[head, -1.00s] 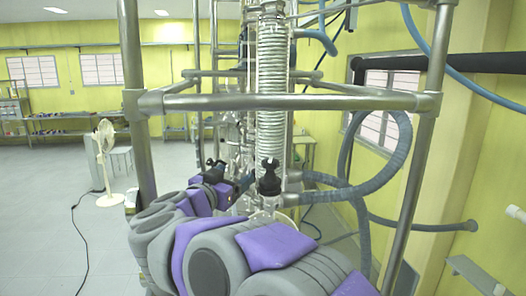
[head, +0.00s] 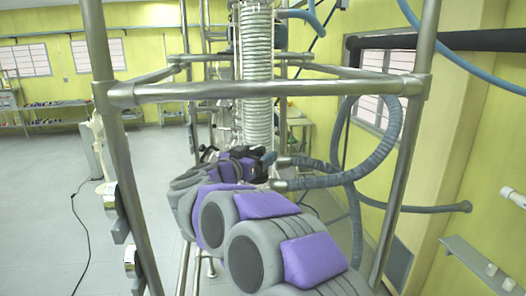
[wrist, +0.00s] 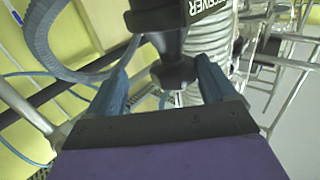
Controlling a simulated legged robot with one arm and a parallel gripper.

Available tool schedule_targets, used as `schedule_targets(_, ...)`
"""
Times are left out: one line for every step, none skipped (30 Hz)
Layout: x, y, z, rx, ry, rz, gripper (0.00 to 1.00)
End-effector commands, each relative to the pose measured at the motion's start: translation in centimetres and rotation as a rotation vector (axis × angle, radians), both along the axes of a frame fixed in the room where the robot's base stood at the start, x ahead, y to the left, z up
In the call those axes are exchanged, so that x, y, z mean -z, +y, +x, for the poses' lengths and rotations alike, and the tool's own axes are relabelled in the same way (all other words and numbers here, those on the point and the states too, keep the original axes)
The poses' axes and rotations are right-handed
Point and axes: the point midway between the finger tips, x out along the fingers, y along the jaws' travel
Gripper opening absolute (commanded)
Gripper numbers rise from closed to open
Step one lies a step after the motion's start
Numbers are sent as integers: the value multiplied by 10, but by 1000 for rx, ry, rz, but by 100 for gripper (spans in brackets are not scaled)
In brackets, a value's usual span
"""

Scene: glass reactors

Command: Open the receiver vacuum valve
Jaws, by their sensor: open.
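The black valve knob (wrist: 176,72) fills the upper middle of the wrist view, with a black collar carrying partly cropped white lettering above it. My gripper (wrist: 161,68) is open, its two blue fingers on either side of the knob. I see a gap between the left finger and the knob; the right finger looks close, and contact cannot be told. In the head view my gripper (head: 262,155) is at the glass column's lower part, and my own arm hides most of the valve there.
A coiled glass condenser (head: 257,70) rises behind the valve. A steel frame bar (head: 260,90) crosses above my arm, with upright posts at both sides. A grey corrugated hose (head: 385,150) loops right of the valve. Open floor lies to the left.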

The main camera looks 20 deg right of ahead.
Motion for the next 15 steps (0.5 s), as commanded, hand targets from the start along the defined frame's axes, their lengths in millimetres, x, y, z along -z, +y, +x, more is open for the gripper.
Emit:
schedule_targets(0, -3, 4, 8, -1, -3, 77)
schedule_targets(0, -5, 7, 9, -2, -3, 77)
schedule_targets(0, -7, 10, 8, -2, -6, 77)
schedule_targets(0, -7, 12, 8, -2, -8, 77)
schedule_targets(0, -8, 15, 7, -1, -9, 77)
schedule_targets(0, -9, 17, 5, 0, -11, 77)
schedule_targets(0, -10, 19, 4, 1, -12, 77)
schedule_targets(0, -13, 20, 3, 1, -11, 77)
schedule_targets(0, -16, 22, 2, 1, -11, 77)
schedule_targets(0, -19, 23, 2, 1, -10, 77)
schedule_targets(0, -23, 24, 1, 0, -9, 77)
schedule_targets(0, -28, 25, 1, 1, -6, 77)
schedule_targets(0, -31, 26, 2, 1, -4, 77)
schedule_targets(0, -33, 26, 3, 0, -4, 77)
schedule_targets(1, -37, 26, 3, 0, -1, 77)
